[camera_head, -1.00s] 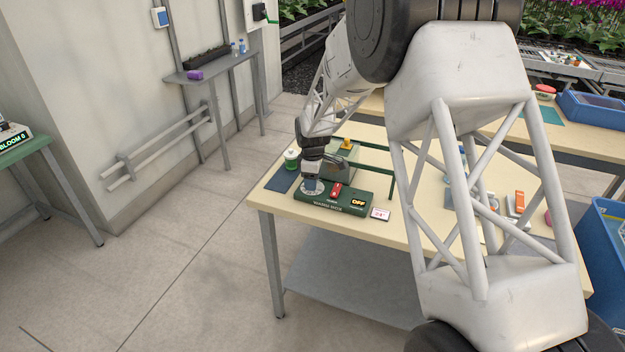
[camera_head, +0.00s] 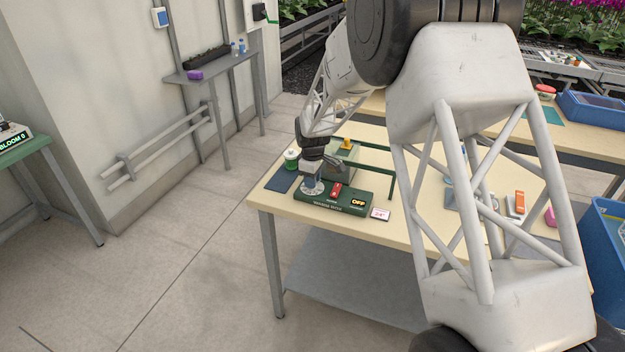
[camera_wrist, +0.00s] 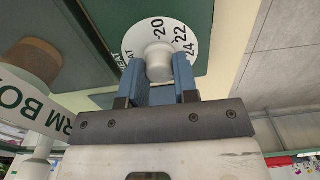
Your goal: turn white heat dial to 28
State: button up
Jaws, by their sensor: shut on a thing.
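The white heat dial (camera_head: 313,189) sits at the left end of the green warm box panel (camera_head: 345,209). In the wrist view the dial's white disc (camera_wrist: 136,39) shows 20, 22 and 24, with part of the word HEAT at its left edge. My gripper (camera_head: 312,178) points down over the dial. In the wrist view its blue fingers (camera_wrist: 159,76) are shut on the dial's central knob (camera_wrist: 158,52), one on each side. The rest of the scale and any pointer mark are hidden or out of frame.
A red switch (camera_head: 336,188) and an OFF display (camera_head: 358,203) are right of the dial, close to my gripper. A small card (camera_head: 380,214) lies by the panel, its print too small to read surely.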

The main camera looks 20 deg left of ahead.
jog(key=m, duration=1.3)
jog(key=shift+m, duration=0.3)
dwell(0.3)
jog(key=o, duration=0.9)
jog(key=shift+r, duration=0.15)
jog(key=shift+r, duration=3.8)
